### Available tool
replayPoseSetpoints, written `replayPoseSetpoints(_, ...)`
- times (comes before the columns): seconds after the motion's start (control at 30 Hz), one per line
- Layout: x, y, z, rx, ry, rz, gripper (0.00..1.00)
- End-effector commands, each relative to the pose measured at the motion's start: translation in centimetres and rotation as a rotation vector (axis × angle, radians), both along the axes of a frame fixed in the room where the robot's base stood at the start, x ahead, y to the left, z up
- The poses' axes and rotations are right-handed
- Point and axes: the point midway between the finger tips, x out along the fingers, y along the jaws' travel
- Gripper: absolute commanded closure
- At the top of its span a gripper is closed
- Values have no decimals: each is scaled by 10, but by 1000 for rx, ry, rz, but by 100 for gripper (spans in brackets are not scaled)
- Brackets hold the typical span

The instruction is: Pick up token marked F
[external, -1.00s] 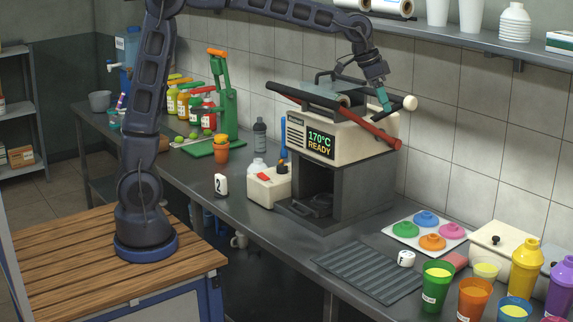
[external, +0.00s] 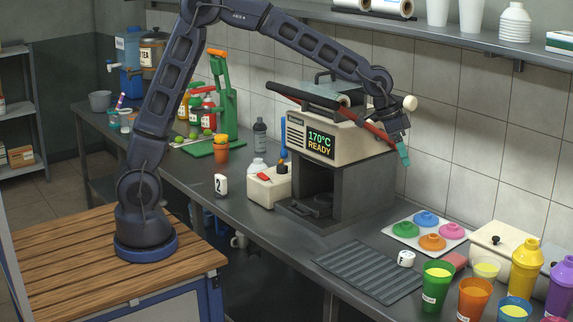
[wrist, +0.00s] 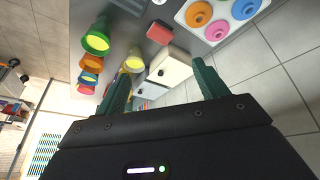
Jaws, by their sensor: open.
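The token marked F (external: 406,258) is a small white piece on the steel counter, between the ribbed grey mat and the white tray of coloured lids. Its mark is small but looks like an F. In the wrist view only a small white piece at the top edge may be it; I cannot tell for sure. My gripper (external: 403,155) is high above the counter, beside the right side of the press, well above and apart from the token. In the wrist view its two green fingers (wrist: 163,85) are spread with nothing between them.
Coloured cups (external: 437,285) and bottles (external: 525,265) crowd the front right. A red block (external: 455,260) and the lid tray (external: 425,232) are close by the token.

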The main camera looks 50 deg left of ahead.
Motion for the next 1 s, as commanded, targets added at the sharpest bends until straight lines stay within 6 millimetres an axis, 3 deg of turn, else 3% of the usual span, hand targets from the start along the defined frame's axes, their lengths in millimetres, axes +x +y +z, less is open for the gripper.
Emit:
replayPoseSetpoints(0.03, -1, 0, -20, 3, 5, -1, 28)
replayPoseSetpoints(0.4, -1, 0, -166, 3, 5, -1, 28)
replayPoseSetpoints(0.5, -1, 0, -194, 2, 3, -1, 28)
replayPoseSetpoints(1.0, 7, -10, -247, 2, 1, -1, 28)
